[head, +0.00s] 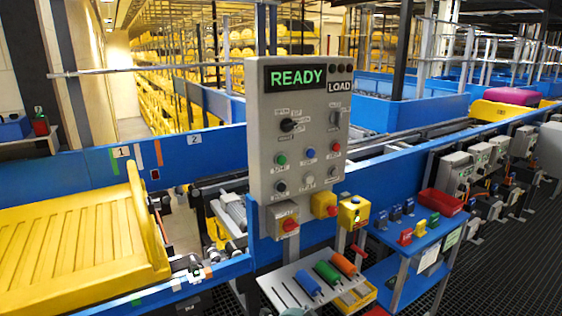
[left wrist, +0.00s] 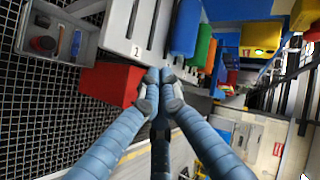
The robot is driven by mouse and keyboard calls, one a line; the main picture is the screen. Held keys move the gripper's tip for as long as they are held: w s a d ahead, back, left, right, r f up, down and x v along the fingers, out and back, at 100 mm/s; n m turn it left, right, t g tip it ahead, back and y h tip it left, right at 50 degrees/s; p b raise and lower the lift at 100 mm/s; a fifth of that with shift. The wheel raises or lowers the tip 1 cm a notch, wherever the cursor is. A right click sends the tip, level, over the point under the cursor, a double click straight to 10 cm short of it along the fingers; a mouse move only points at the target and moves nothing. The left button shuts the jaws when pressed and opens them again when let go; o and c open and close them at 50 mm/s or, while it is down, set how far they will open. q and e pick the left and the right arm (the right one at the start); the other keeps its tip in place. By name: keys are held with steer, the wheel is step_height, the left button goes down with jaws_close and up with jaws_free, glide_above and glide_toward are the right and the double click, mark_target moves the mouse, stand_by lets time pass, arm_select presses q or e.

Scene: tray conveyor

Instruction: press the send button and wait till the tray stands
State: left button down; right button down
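The control panel (head: 297,125) stands upright in the middle of the head view; its display (head: 296,77) reads READY in green, with a LOAD label below. It carries a green button (head: 281,160), a blue button (head: 310,153), a red button (head: 335,148) and a white button (head: 308,179). The small labels are unreadable, so I cannot tell which is send. A yellow slatted tray (head: 75,235) lies at the left by the blue conveyor side. My right gripper is out of view.
Yellow boxes with knobs (head: 355,212) sit below the panel. A sloping shelf (head: 285,290) holds blue, green and orange cylinders. A blue stand (head: 425,235) carries a red bin (head: 441,202). In the left wrist view a red block (left wrist: 112,83) is beside the fingertips.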

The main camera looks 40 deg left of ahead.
mark_target(282, 160)
arm_select(q)
steer(key=w+a+r+m+t+y+p, duration=0.1)
steer(key=r+t+y+p, duration=0.1)
steer(key=r, duration=2)
steer(key=w+a+r+m+t+y+p, duration=0.1)
steer(key=r+t, duration=0.3)
steer(key=r, duration=1.8)
steer(key=shift+w+a+m+y+p, duration=0.3)
steer(key=shift+w+a+y+p, duration=0.15)
steer(key=shift+a+p, duration=0.35)
steer(key=shift+w+f, duration=0.1)
steer(key=w+a, duration=0.1)
steer(key=a, duration=0.1)
steer(key=w+a, duration=0.1)
steer(key=a, duration=0.2)
steer(key=w+a, duration=0.1)
steer(key=a, duration=0.2)
steer(key=shift+w, duration=0.1)
